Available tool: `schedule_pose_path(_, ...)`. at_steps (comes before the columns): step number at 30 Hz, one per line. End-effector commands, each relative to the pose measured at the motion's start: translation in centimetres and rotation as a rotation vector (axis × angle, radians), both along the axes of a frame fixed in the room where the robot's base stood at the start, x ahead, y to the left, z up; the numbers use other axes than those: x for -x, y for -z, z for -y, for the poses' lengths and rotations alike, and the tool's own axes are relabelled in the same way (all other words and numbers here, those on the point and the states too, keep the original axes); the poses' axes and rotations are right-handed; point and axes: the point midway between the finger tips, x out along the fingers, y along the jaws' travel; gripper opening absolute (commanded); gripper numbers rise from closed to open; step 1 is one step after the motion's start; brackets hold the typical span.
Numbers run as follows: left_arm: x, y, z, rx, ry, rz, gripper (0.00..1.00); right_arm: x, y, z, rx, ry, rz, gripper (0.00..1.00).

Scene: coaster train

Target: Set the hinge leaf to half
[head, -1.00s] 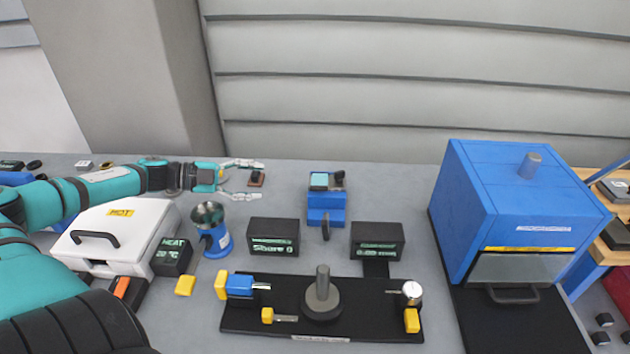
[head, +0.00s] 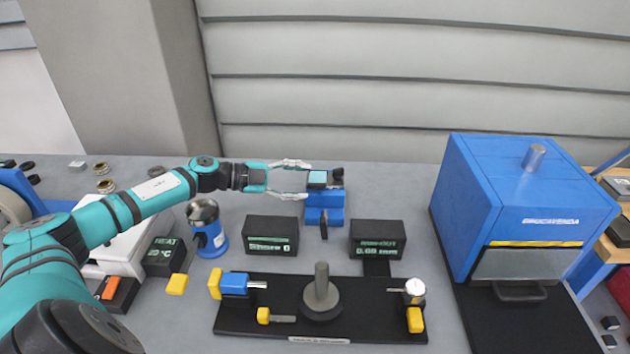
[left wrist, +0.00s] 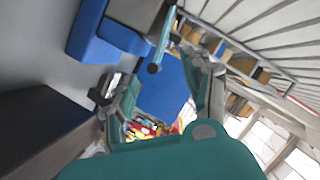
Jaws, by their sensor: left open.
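A blue stand (head: 322,214) at the back middle of the table carries a small light-teal plate (head: 318,179) and a black knob (head: 337,178). This looks like the hinge fixture; I cannot tell the leaf's angle. My left gripper (head: 307,180) is open. Its fingers point right, with the tips at the plate's left edge; contact cannot be told. In the left wrist view a teal bar with a dark round end (left wrist: 154,68) shows between the open fingers, beside blue blocks (left wrist: 88,32). My right gripper is not in view.
Two black display boxes (head: 271,235) (head: 377,239) stand in front of the stand. A black fixture board (head: 270,322) with a grey post lies nearer. A blue oven (head: 520,205) stands right, a blue cup device (head: 207,228) left. Table between stand and oven is clear.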

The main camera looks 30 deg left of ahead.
Motion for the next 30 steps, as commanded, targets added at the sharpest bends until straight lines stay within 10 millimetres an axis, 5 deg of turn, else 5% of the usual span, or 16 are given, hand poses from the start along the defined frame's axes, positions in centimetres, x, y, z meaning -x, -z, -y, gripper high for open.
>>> schedule_pose_path(9,-2.9,0.9,2.6,0.002,0.0,0.0,0.5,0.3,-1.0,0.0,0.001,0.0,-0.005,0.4)
schedule_pose_path(20,-3.2,1.2,2.9,0.0,0.001,-0.001,0.49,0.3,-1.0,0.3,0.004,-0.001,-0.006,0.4)
schedule_pose_path(30,-3.1,1.2,2.9,0.0,0.001,-0.002,0.04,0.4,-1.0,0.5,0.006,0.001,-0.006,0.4)
